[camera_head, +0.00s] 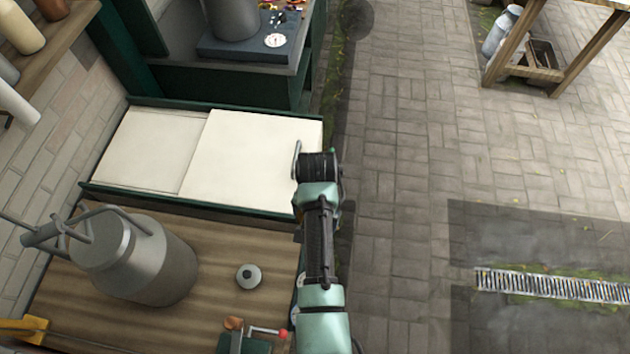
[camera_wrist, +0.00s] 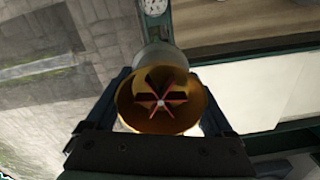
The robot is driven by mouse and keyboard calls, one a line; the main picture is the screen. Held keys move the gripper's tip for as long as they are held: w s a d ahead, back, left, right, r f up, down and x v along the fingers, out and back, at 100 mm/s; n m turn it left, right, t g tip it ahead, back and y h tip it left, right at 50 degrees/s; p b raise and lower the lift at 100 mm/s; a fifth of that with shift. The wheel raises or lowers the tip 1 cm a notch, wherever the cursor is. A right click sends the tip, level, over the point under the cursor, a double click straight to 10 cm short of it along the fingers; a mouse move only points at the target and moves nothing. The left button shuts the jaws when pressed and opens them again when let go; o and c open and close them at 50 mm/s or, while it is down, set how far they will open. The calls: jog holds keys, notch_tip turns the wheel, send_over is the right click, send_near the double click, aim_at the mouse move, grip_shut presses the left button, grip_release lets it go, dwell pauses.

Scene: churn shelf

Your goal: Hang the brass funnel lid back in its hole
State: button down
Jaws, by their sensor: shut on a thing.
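The brass funnel lid (camera_wrist: 155,90) is between the fingers of my gripper (camera_wrist: 163,98) in the wrist view. Its round, wide mouth faces the wrist camera, and a reddish star-shaped part shows inside. My gripper is shut on it. A pale rounded body (camera_wrist: 160,56) shows just beyond the brass rim; I cannot tell whether it is part of the lid. In the head view my gripper (camera_head: 318,166) is over the right end of the cream sliding panels (camera_head: 255,158), and the lid cannot be made out there. I cannot identify the lid's hole in either view.
A large grey churn (camera_head: 150,265) and a small grey round piece (camera_head: 249,276) stand on the wooden top (camera_head: 225,245). A grey pot (camera_head: 230,18) and a white dial (camera_head: 274,40) are on the far bench. Brick paving (camera_head: 420,130) lies open to the right.

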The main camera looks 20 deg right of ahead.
jog(key=shift+f+b, duration=3.4)
jog(key=shift+f, duration=0.2)
jog(key=shift+p, duration=0.5)
jog(key=shift+f+b, duration=3.4)
jog(key=shift+f, duration=0.95)
notch_tip(320, 180, down, 8)
jog(key=b, duration=0.6)
jog(key=shift+r, duration=0.2)
jog(key=shift+f, duration=0.1)
